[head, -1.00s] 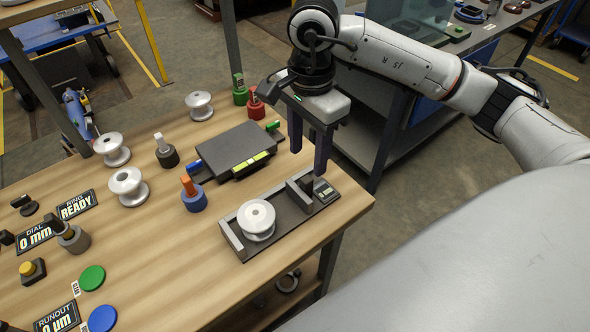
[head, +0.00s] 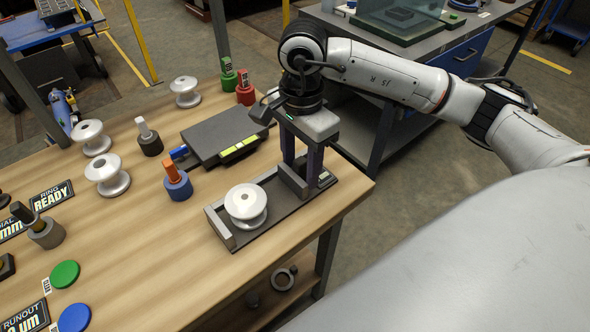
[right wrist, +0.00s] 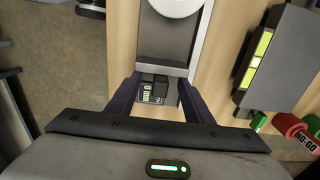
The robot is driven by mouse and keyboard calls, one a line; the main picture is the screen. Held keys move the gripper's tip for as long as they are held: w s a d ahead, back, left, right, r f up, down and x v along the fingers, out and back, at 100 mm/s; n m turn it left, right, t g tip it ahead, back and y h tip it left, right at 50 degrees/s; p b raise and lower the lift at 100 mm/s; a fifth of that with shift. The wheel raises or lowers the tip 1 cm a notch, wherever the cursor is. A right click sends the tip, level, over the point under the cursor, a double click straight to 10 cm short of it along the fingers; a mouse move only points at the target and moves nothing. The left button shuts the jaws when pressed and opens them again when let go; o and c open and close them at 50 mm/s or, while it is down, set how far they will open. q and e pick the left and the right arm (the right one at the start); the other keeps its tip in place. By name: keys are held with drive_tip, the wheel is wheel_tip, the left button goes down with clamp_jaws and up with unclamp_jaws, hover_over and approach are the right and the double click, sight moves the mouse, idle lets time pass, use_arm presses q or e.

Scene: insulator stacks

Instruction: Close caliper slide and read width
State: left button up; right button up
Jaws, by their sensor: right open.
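The caliper (head: 278,222) is a dark grey bed on the table with a fixed grey jaw (head: 219,228) at its left end and a grey slide jaw (head: 292,180) towards its right end. A white spool-shaped insulator (head: 246,203) stands on the bed between the jaws, with a gap to the slide jaw. My right gripper (head: 302,172) is open over the slide end. In the right wrist view its fingers (right wrist: 158,100) sit either side of the slide's small dark block and readout (right wrist: 153,93); contact cannot be told. My left gripper is out of view.
A dark plate block (head: 222,135) lies behind the caliper. A blue-based plug (head: 177,182), a black-based plug (head: 149,138) and more white insulators (head: 107,175) stand to the left. The table edge runs close by the caliper's right end.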

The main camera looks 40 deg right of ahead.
clamp_jaws()
drive_tip(key=shift+a, duration=0.55)
drive_tip(key=shift+s+a, duration=0.2)
drive_tip(key=shift+a, duration=1.6)
drive_tip(key=shift+s+a, duration=0.15)
drive_tip(key=shift+a, duration=1.6)
drive_tip(key=shift+c, duration=1)
unclamp_jaws()
